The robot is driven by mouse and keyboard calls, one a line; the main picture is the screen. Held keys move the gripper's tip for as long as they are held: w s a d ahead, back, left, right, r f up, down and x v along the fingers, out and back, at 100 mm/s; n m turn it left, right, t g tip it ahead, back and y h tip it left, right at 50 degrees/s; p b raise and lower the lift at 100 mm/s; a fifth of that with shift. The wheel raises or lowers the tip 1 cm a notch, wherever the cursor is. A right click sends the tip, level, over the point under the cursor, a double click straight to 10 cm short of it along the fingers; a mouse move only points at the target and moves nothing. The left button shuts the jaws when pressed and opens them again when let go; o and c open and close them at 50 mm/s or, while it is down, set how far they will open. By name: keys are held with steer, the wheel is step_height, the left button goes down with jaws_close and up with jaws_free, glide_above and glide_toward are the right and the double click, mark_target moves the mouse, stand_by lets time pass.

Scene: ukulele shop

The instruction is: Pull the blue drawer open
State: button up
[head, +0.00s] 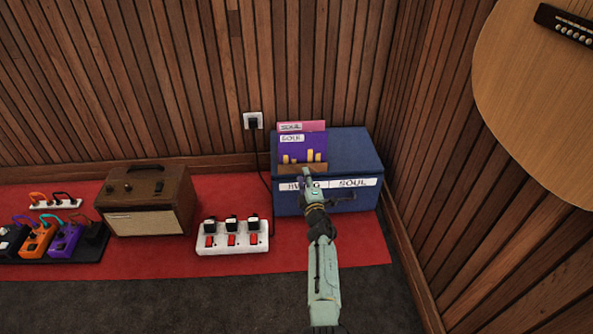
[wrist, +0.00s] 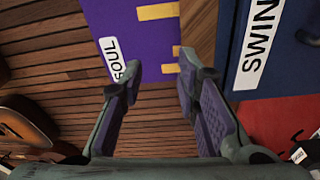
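The blue drawer cabinet (head: 354,150) stands on the red mat in the corner. Its front carries white labels; the right one reads SOUL and the left one is partly covered by my gripper. A dark handle (head: 346,198) shows below the SOUL label. My gripper (head: 306,173) is in front of the cabinet's left part. In the wrist view my gripper (wrist: 159,72) is open, with nothing between the fingers. The blue front (wrist: 237,50) with its SWING label is to the right of the fingers, and a dark handle (wrist: 308,39) lies at the right edge.
A wooden holder (head: 303,169) with purple (head: 301,149) and pink sleeves rests on the cabinet. A white power strip (head: 233,238), a brown amplifier (head: 150,200) and several pedals stand to the left. A wooden wall and a guitar (head: 530,100) are to the right. Grey carpet in front is clear.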

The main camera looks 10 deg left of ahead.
steer(key=shift+y, duration=0.4)
steer(key=shift+s+a+r, duration=0.1)
steer(key=shift+a+r, duration=0.55)
steer(key=shift+r, duration=0.2)
steer(key=shift+a+r, duration=0.6)
steer(key=shift+r, duration=0.25)
